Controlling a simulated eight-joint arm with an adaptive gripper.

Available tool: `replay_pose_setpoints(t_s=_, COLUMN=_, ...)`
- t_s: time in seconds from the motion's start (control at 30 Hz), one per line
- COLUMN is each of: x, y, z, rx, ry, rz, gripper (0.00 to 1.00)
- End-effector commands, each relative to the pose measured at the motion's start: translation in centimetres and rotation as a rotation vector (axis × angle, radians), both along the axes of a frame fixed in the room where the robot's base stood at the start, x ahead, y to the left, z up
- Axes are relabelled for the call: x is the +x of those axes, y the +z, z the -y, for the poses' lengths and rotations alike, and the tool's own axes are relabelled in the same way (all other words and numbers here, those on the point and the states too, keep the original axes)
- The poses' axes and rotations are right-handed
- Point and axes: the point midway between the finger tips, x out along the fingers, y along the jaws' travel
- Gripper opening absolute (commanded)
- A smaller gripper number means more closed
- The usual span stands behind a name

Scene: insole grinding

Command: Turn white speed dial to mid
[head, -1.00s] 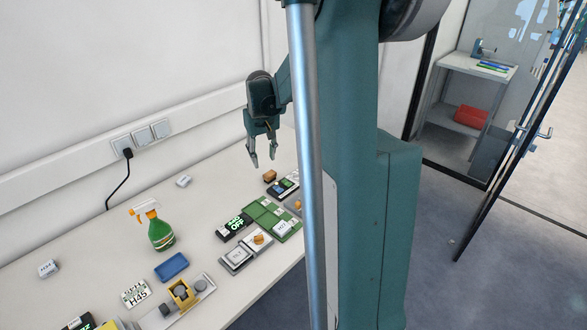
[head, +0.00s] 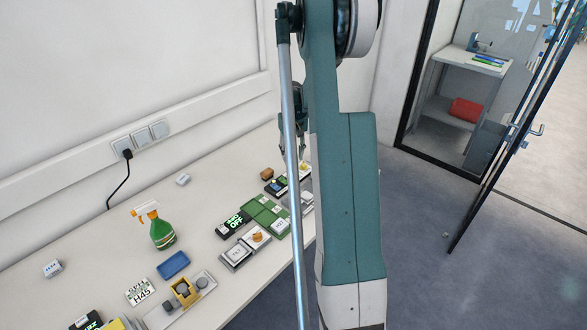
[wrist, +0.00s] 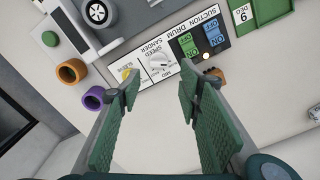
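The white speed dial (wrist: 160,62) shows in the wrist view on a white plate lettered SPEED, SANDER, MID and SLOW. I cannot read its setting. My gripper (wrist: 159,82) is open and empty. Its two green fingers stand apart, with their tips on either side of the dial's near side and not visibly touching it. Beside the dial plate is a dark switch panel (wrist: 230,42) with a green switch (wrist: 189,47) and a blue switch (wrist: 213,36). In the head view my gripper is partly hidden behind my arm's rod, and the dial cannot be made out.
Orange (wrist: 72,71) and purple (wrist: 94,98) round pieces lie left of the dial in the wrist view. A small brown piece (wrist: 213,74) is near the right finger.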

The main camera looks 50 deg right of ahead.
Motion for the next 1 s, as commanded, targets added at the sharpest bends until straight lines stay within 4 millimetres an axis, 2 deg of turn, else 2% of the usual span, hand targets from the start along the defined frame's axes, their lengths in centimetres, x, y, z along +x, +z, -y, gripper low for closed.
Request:
replay_pose_setpoints(t_s=0.57, x=-0.1, y=-0.6, z=0.3, rx=0.002, ry=-0.003, rz=-0.002, gripper=0.35)
replay_pose_setpoints(t_s=0.77, x=-0.1, y=-2.2, z=0.3, rx=0.002, ry=-0.003, rz=-0.002, gripper=0.35)
replay_pose_setpoints(t_s=1.0, x=-0.1, y=-5.0, z=0.3, rx=0.002, ry=-0.003, rz=-0.002, gripper=0.35)
